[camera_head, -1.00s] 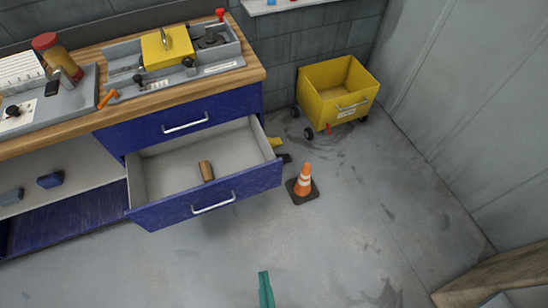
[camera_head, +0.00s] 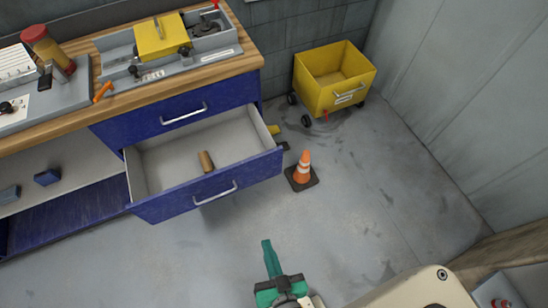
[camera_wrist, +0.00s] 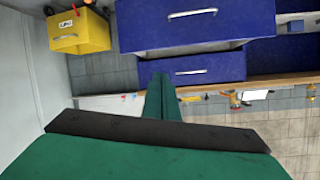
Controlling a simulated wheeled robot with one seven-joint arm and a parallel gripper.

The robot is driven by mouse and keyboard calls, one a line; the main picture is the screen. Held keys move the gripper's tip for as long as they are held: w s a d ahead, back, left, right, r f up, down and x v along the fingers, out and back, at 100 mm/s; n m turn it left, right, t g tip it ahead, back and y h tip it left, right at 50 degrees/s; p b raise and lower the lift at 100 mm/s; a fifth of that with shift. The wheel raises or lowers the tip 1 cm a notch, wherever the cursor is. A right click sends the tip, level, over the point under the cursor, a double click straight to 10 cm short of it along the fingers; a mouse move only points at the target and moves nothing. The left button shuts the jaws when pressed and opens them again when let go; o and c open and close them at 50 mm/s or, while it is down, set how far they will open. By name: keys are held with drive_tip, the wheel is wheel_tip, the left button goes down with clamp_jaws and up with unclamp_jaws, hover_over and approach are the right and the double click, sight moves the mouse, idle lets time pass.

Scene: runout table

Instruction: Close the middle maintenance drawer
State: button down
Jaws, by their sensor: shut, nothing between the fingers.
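The blue middle drawer (camera_head: 185,203) stands pulled out below a shut blue top drawer (camera_head: 150,118). Its grey inside holds a small brown cylinder (camera_head: 206,161). Its front has a silver handle (camera_head: 215,193). In the wrist view, which looks upside down, the open drawer's front (camera_wrist: 240,22) shows at the top and the shut drawer (camera_wrist: 225,68) below it. My green gripper (camera_head: 266,242) is shut and empty, in front of the drawer and apart from it. Its fingers (camera_wrist: 160,80) also show in the wrist view. Anything under the open drawer is hidden.
An orange cone (camera_head: 303,168) stands on the floor right of the drawer. A yellow wheeled bin (camera_head: 325,90) stands behind it by the wall. The wooden worktop (camera_head: 215,72) carries trays and a jar. The floor before the drawer looks clear.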

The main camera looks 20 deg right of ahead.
drive_tip(key=w+d+f+m+g, duration=0.2)
drive_tip(key=w+d+f+m, duration=0.6)
drive_tip(key=w+d, duration=0.3)
drive_tip(key=m+y, duration=0.2)
drive_tip(key=m, duration=0.4)
approach(274, 153)
drive_tip(key=x, duration=0.4)
drive_tip(key=shift+w+a+f, duration=0.1)
drive_tip(key=shift+a+f, duration=0.05)
drive_tip(key=shift+f, duration=0.45)
drive_tip(key=shift+w, duration=0.7)
